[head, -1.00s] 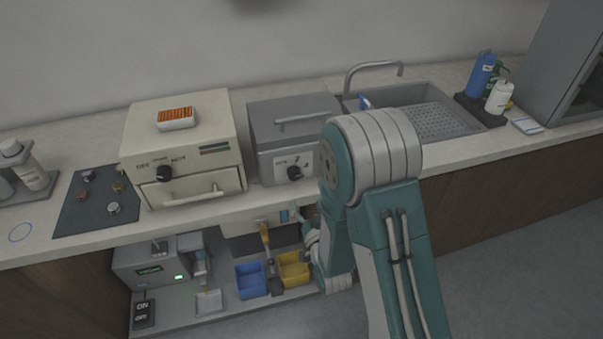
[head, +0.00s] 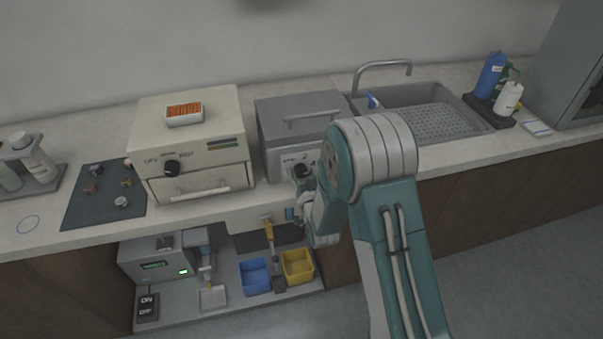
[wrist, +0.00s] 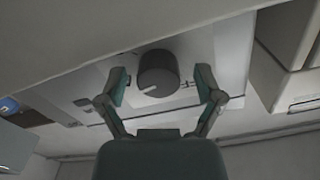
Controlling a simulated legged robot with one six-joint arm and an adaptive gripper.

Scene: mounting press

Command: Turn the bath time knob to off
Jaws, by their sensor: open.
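The black knob (head: 301,171) is on the front of the grey lidded bath (head: 300,118) on the counter. In the wrist view the knob (wrist: 158,74) is round and dark with a white pointer line, on a pale panel with small markings I cannot read. My gripper (wrist: 160,88) is open, with one finger on each side of the knob; gaps show between the pads and the knob. In the head view my gripper (head: 303,187) is at the bath's front, partly covering the panel.
A cream oven (head: 190,145) with its own black knob (head: 172,168) stands left of the bath. A sink (head: 430,120) lies to the right. Below the counter are a blue bin (head: 255,277), a yellow bin (head: 298,266) and a grey device (head: 155,262).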

